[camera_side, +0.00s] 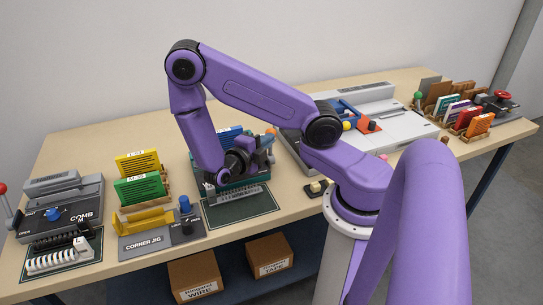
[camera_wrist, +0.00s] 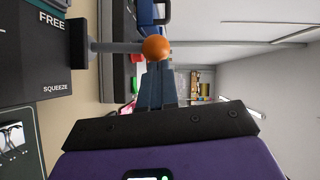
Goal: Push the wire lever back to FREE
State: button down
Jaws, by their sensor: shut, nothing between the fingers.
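The wire lever is a grey rod (camera_wrist: 120,47) with an orange ball knob (camera_wrist: 156,47); the knob also shows in the side view (camera_side: 270,131). The rod comes out of a black pivot block (camera_wrist: 78,43) on the dark machine panel. The label FREE (camera_wrist: 52,20) is at the top of that panel and SQUEEZE (camera_wrist: 54,88) is lower; the rod lies between their levels in the wrist view. My gripper (camera_wrist: 157,66) is shut and empty. Its fingertips are right at the knob and overlap its lower edge; whether they touch is unclear. My wrist partly hides the teal machine (camera_side: 232,184) in the side view.
A dark mat (camera_side: 250,210) with a comb strip lies in front of the machine. The corner jig (camera_side: 150,243) with yellow and green books (camera_side: 139,188) stands to the left, the comb machine (camera_side: 62,215) farther left. A large grey machine (camera_side: 405,125) stands to the right.

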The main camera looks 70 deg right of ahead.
jog(key=shift+w+d+r+n+y, duration=0.2)
jog(key=shift+w+d+n+y, duration=0.2)
jog(key=shift+w+d+n, duration=0.1)
jog(key=shift+w+d+r+n+y, duration=0.2)
jog(key=shift+w+d+n+y, duration=0.2)
jog(key=shift+w+d, duration=0.05)
jog(key=shift+w+d+n+g+y, duration=0.35)
jog(key=shift+w+d+n, duration=0.35)
jog(key=shift+w+d, duration=0.45)
jog(key=s+r+v, duration=0.2)
jog(key=v, duration=1.1)
jog(key=shift+s+r, duration=0.1)
jog(key=shift+s, duration=0.05)
